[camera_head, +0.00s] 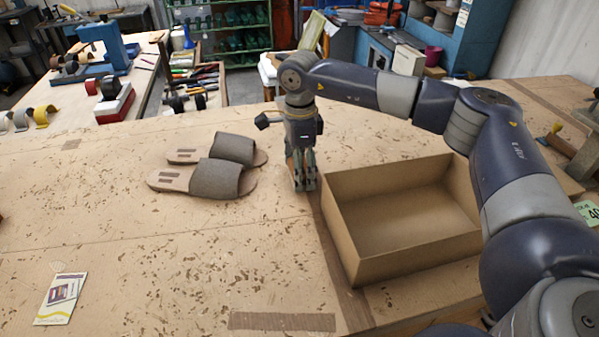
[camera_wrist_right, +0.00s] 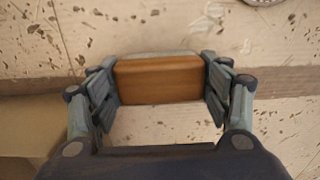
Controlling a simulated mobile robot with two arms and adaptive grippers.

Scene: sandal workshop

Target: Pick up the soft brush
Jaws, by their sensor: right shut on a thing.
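The soft brush (camera_wrist_right: 158,80) shows in the right wrist view as a wooden block with rounded edges and a pale strip along its far side. My right gripper (camera_wrist_right: 161,90) is shut on it, with one finger pad at each end. In the head view my right gripper (camera_head: 304,181) points down over the workbench, just left of the open box. There its fingers mostly hide the brush. From these views I cannot tell whether the brush still touches the bench. My left gripper is not in view.
An open, empty cardboard box (camera_head: 351,245) stands right of the gripper. Two sandals (camera_head: 212,178) lie to the left. A printed card (camera_head: 61,298) lies at the front left of the workbench (camera_head: 200,270). Scraps litter the bench, but its front middle holds no large objects.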

